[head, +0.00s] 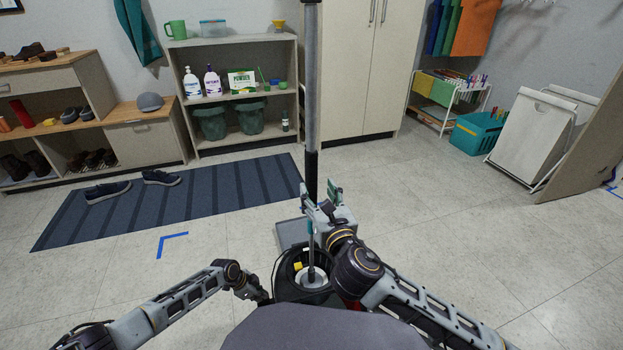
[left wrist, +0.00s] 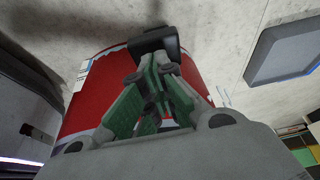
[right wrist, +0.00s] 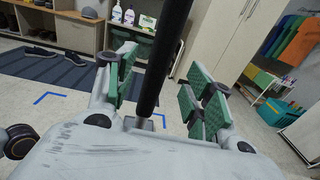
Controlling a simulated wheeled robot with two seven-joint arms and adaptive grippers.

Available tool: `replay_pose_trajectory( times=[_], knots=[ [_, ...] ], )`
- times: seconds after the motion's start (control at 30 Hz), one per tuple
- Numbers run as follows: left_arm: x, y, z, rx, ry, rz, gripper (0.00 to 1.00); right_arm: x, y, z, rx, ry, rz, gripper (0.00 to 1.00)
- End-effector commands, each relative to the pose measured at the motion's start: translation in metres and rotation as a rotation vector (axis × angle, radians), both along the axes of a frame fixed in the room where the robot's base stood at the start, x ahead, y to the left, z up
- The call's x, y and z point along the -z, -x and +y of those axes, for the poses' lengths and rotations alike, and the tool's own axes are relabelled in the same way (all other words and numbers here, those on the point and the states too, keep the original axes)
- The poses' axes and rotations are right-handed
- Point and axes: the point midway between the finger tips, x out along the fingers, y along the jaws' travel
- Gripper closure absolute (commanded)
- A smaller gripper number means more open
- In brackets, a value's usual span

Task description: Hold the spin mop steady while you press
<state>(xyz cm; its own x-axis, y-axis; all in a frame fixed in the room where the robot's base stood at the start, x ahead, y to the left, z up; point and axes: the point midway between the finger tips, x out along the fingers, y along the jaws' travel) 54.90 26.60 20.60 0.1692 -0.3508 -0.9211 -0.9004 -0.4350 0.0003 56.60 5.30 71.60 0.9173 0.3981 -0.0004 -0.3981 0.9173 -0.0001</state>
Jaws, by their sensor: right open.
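The spin mop's long pole (head: 313,90) stands nearly upright, grey above with a black lower section. Its lower end goes down into the bucket (head: 287,283), which has a dark rim and a white basket inside. In the left wrist view the bucket's red wall (left wrist: 95,85) shows, with a black tab (left wrist: 158,42) at its edge. My left gripper (left wrist: 153,68) has its green fingers closed together at this tab; the exact contact is partly hidden. My right gripper (head: 322,195) is open, with the pole between its spread fingers. In the right wrist view the pole's black section (right wrist: 158,65) shows between them.
A blue striped mat (head: 180,200) with shoes lies at left. A shelf (head: 240,140) with bottles and bins, a tall cabinet (head: 350,75), a teal crate (head: 478,132) and a white hamper (head: 530,135) stand behind. A grey flat panel (head: 292,233) is beside the bucket.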

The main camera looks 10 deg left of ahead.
Motion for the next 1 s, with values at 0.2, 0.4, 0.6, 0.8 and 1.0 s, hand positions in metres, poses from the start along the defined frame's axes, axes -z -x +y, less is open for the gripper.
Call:
replay_pose_trajectory(
  times=[0.2, 0.4, 0.6, 0.8, 1.0],
  knots=[
    [0.0, 0.0, 0.0, 0.0, 0.0, 0.0, 1.0, 0.0, -0.022, 0.01, 0.0, 0.0, -0.001, 0.47],
    [0.0, 0.0, 0.0, 0.0, 0.0, 0.0, 1.0, -0.001, -0.04, 0.018, 0.0, -0.001, -0.001, 0.47],
    [0.0, 0.0, 0.0, 0.0, 0.0, 0.0, 1.0, -0.001, -0.055, 0.024, 0.0, -0.001, -0.001, 0.47],
    [0.0, 0.0, 0.0, 0.0, 0.0, 0.0, 1.0, 0.0, -0.062, 0.027, 0.0, 0.0, -0.001, 0.47],
    [0.0, 0.0, 0.0, 0.0, 0.0, 0.0, 1.0, 0.0, -0.063, 0.027, 0.0, 0.0, 0.0, 0.47]
  ],
)
